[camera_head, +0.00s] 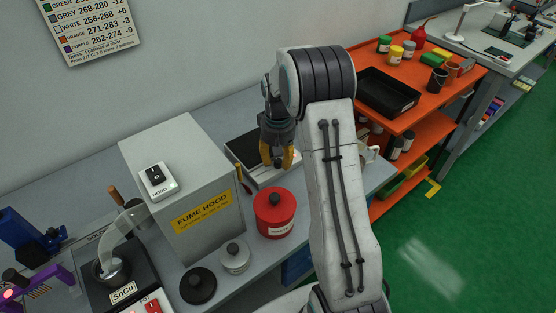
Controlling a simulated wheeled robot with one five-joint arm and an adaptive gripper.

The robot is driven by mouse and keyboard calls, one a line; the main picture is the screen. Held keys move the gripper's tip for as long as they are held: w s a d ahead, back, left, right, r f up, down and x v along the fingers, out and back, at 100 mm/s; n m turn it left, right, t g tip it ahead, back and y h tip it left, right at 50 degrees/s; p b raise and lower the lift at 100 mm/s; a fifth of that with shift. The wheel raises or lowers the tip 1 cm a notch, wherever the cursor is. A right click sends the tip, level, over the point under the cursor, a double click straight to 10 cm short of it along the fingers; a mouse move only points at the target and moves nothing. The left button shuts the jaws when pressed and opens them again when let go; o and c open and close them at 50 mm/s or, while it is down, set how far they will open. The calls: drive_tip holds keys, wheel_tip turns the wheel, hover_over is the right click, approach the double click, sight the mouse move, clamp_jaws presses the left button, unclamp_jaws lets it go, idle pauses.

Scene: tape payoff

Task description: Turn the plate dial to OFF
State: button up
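The plate is a low white unit with a flat black top (243,148), on the grey bench behind the red canister. My gripper (278,162) points down over the right part of this plate. Its two yellow fingers are apart, one to the left and one to the right, with a small dark shape between them. I cannot tell whether that shape is the plate dial or part of my gripper. I cannot make out the dial, its pointer or an OFF mark; my gripper and arm cover part of the plate.
A red lidded canister (275,214) stands just in front of the plate. The grey fume hood box (190,180) with a HOOD switch (157,181) is at left. A small grey pot (235,258) and a solder pot (112,270) stand nearer. An orange shelf cart (425,110) is at right.

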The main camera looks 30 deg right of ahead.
drive_tip(key=shift+f, duration=0.5)
clamp_jaws()
